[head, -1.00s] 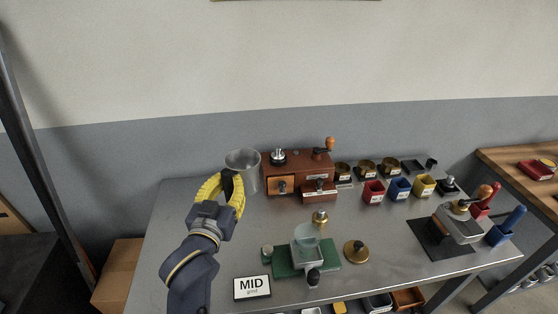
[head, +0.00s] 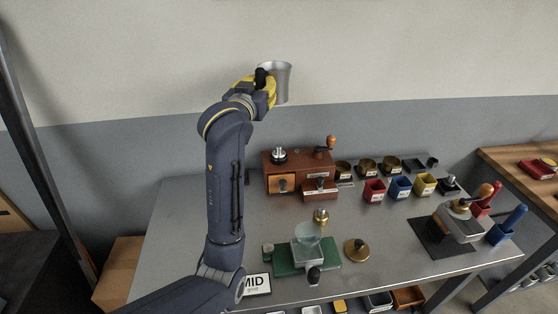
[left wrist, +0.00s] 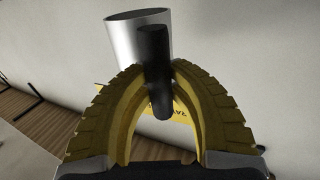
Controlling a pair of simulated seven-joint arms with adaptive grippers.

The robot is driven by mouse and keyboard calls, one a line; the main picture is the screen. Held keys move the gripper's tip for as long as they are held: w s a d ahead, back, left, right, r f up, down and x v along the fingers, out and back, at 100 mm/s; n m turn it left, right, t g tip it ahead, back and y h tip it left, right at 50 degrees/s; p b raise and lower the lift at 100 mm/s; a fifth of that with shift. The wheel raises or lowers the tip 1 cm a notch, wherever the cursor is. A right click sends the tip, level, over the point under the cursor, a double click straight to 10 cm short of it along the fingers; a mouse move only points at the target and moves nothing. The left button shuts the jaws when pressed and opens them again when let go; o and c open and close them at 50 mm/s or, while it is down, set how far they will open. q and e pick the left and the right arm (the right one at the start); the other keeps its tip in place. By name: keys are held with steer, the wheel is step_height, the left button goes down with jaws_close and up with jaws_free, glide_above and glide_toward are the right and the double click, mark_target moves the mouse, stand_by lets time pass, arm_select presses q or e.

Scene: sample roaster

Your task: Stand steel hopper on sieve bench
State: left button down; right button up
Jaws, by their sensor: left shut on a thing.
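The steel hopper (head: 279,82) is a grey metal cup with a dark handle. It is upright or nearly so, high above the back of the metal bench (head: 185,215) in the head view. My left gripper (head: 264,82) is shut on its handle. In the left wrist view, the yellow fingers (left wrist: 158,85) close around the black handle (left wrist: 154,70), with the hopper's shiny body (left wrist: 127,42) beyond it. My right gripper is not in view. I cannot tell which surface is the sieve bench; a wooden-topped bench (head: 500,161) stands at the far right.
On the metal bench stand a wooden grinder (head: 297,172), red, blue and yellow cups (head: 400,188), a green-based device (head: 305,257), a brass disc (head: 356,250) and a MID sign (head: 257,284). The bench's back left is clear. A cardboard box (head: 117,270) is beside it.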

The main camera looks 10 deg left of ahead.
arm_select(q)
steer(key=w+f, duration=0.4)
steer(key=f, duration=0.2)
steer(key=shift+d, duration=0.25)
